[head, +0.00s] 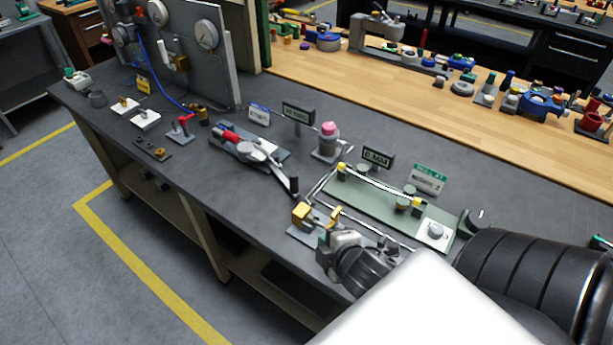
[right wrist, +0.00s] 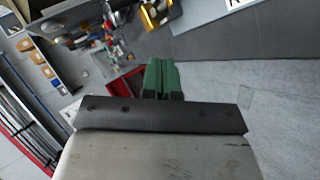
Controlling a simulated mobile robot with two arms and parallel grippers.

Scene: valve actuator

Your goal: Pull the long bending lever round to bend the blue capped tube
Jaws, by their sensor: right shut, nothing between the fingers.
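The hand bender (head: 252,150) is fixed on the grey bench, with a short red handle (head: 229,136) at its left. Its long lever (head: 277,170) points toward the bench's front edge and ends in a black grip (head: 293,185). I cannot make out a blue capped tube in the bender. My right gripper (head: 322,241) is at the front edge of the bench, right of and nearer than the lever grip, apart from it. Its green fingers (right wrist: 160,78) are together and empty in the right wrist view. My left gripper is not in view.
A yellow block (head: 301,213) on a small base stands just behind my right gripper. A green board (head: 345,195) with a yellow-capped tube lies to the right. A grey post with a pink top (head: 329,130) stands behind the lever.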

